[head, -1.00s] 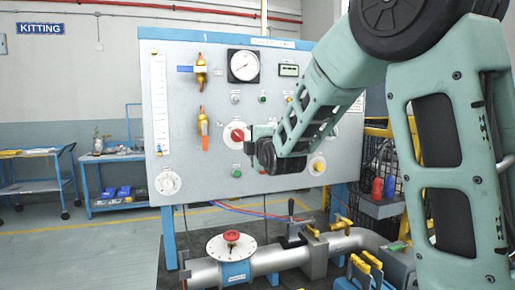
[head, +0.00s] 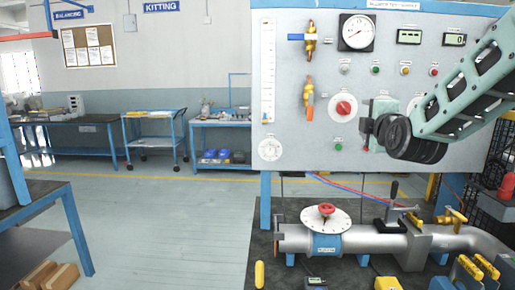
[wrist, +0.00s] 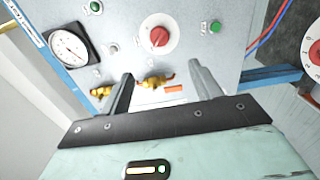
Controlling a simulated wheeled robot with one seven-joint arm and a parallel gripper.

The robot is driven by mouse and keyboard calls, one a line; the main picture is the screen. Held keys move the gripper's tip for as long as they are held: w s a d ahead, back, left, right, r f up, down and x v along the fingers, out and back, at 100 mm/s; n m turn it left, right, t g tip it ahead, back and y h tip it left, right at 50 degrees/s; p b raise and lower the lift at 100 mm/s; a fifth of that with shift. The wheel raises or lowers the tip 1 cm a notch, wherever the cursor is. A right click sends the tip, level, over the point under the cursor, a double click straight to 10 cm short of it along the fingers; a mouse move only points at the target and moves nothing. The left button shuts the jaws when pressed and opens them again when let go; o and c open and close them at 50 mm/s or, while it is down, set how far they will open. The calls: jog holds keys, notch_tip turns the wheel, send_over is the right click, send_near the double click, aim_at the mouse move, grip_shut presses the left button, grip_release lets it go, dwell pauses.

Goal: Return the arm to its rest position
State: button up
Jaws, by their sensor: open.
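My gripper (wrist: 165,88) is open in the wrist view, with its two grey fingers apart and nothing held between them. It faces the grey control panel (head: 285,110), and a red knob (wrist: 159,36) and brass valves (wrist: 152,82) show beyond the fingers. In the head view my gripper (head: 366,130) is in front of the panel, just right of the red knob (head: 343,107). My green arm comes in from the right edge. The fingertips are small in the head view, and I cannot tell their exact gap to the panel.
Below the panel, a pipe with a red-handled valve (head: 326,211) and a black clamp lever (head: 393,190) runs across the bench. A black mesh cage (head: 499,160) stands at the right. Blue workbenches (head: 70,126) line the back left. The floor (head: 170,220) at left centre is clear.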

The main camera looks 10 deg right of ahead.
jog(key=s+a+f+m+g+y, duration=0.2)
jog(key=s+a+f+g+y, duration=0.4)
jog(key=a, duration=0.5)
jog(key=s+a+f+m+g+y, duration=0.1)
jog(key=s+a+f+g+y, duration=0.15)
jog(key=a+f, duration=0.7)
jog(key=s+a+f+m+g+h, duration=0.1)
jog(key=s+a+f+g, duration=0.1)
jog(key=s, duration=0.6)
jog(key=s+a+f+m+g+h, duration=0.1)
jog(key=s+a+f+m+g, duration=0.1)
jog(key=s, duration=0.6)
jog(key=s+a+f+m+g+h, duration=0.1)
jog(key=s+a+f+g, duration=0.1)
jog(key=s+g, duration=0.3)
jog(key=s+f, duration=0.1)
jog(key=s, duration=0.3)
jog(key=shift+a+f, duration=0.25)
